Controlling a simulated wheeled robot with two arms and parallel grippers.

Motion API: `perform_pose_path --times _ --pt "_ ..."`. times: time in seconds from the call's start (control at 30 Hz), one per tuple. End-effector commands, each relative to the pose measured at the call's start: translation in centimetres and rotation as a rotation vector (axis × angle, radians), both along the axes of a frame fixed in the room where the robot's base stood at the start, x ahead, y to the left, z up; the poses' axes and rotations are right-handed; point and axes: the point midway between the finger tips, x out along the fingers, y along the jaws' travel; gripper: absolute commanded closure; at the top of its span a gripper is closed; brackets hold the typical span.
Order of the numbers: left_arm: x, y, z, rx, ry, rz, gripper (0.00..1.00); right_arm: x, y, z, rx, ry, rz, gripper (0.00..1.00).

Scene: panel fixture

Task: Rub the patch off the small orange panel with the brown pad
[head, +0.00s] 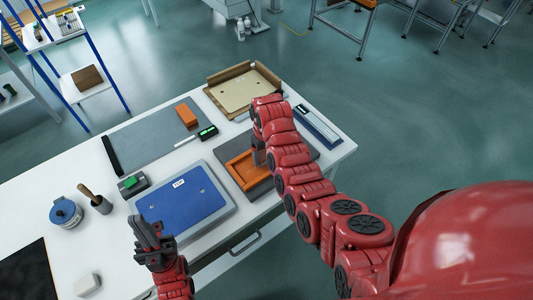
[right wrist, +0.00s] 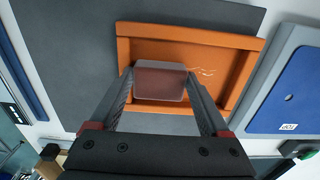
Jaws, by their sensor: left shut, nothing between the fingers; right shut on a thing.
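The small orange panel (head: 239,172) has a raised rim and lies on a dark grey mat near the table's right edge. It also shows in the right wrist view (right wrist: 125,54). My right gripper (head: 259,157) is over the panel, shut on the brown pad (right wrist: 161,80). I cannot tell whether the pad touches the panel. A few thin pale marks (right wrist: 205,72) show on the panel beside the pad; the pad hides part of the surface. My left gripper (head: 152,240) is shut and empty, in front of the blue panel.
The blue panel (head: 185,203) lies left of the orange one. Behind are an orange block (head: 186,115), a dark green-lit device (head: 208,132), a cardboard tray (head: 242,92) and a blue-grey case (head: 316,126). A blue tin (head: 66,213) and a handled cup (head: 98,201) stand at left.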

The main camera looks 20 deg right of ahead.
Motion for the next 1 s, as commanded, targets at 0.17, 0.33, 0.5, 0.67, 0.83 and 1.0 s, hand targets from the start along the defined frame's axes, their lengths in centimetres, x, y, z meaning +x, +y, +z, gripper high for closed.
perform_pose_path --times 0.17,0.33,0.5,0.67,0.83,1.0 --pt "0.0 0.0 0.1 0.000 0.000 0.000 1.00 -0.3 1.0 0.0 0.003 0.001 0.004 0.64" --pt "0.0 0.0 0.1 0.000 0.000 0.000 1.00 -0.4 1.2 0.0 0.003 -0.001 0.002 0.64" --pt "0.0 0.0 0.1 0.000 0.000 0.000 1.00 -0.6 1.8 -0.1 0.002 -0.002 0.003 0.64" --pt "0.0 0.0 0.1 0.000 0.000 0.000 1.00 -0.8 2.3 -0.2 0.003 -0.001 0.003 0.64" --pt "0.0 0.0 -0.2 0.000 0.000 0.000 1.00 -0.7 2.0 -0.3 0.002 0.001 0.002 0.64" --pt "0.0 0.0 -0.6 0.000 0.000 0.000 1.00 -0.4 1.1 -0.4 0.000 0.001 0.000 0.65"
